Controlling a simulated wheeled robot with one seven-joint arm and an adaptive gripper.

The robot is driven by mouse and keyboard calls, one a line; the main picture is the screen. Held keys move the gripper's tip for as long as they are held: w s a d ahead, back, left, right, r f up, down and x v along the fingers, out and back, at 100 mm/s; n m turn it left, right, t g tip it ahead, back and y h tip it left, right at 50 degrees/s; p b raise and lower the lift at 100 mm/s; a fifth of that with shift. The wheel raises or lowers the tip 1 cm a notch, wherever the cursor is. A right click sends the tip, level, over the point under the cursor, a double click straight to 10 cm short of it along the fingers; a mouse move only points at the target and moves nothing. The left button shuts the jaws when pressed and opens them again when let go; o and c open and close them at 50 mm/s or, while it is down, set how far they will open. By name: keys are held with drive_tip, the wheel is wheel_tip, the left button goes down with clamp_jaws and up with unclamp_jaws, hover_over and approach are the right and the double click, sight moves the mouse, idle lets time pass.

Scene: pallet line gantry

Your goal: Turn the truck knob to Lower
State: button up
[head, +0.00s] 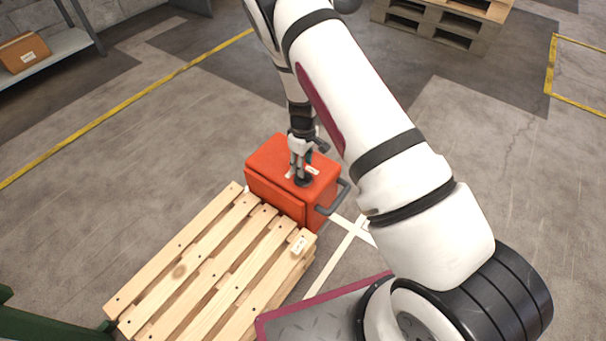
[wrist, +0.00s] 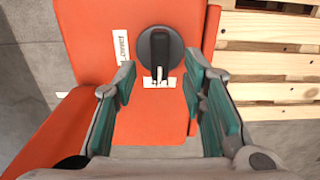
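The truck is an orange-red box-shaped unit (head: 265,160) at the end of the pallet, and its top also shows in the wrist view (wrist: 95,20). On it is a round black knob (wrist: 160,57) with a raised bar, seen also in the head view (head: 304,181). The bar lies upright in the wrist picture, its white mark at the lower end towards a white label (wrist: 158,83). Another white label (wrist: 122,46) is left of the knob; its small lettering is hard to read. My gripper (wrist: 160,80) is open, its teal-padded fingers apart on either side of the knob, not closed on the bar.
A wooden pallet (head: 205,262) lies against the truck on the left. A black handle bar (head: 336,199) sticks out at the truck's right. Another pallet stack (head: 432,22) stands at the back. A shelf with a brown box (head: 24,51) is far left. Open floor surrounds the truck's back and right.

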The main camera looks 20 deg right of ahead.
sight(307, 181)
drive_tip(key=shift+f+b, duration=0.55)
drive_tip(key=shift+f, duration=1.8)
clamp_jaws()
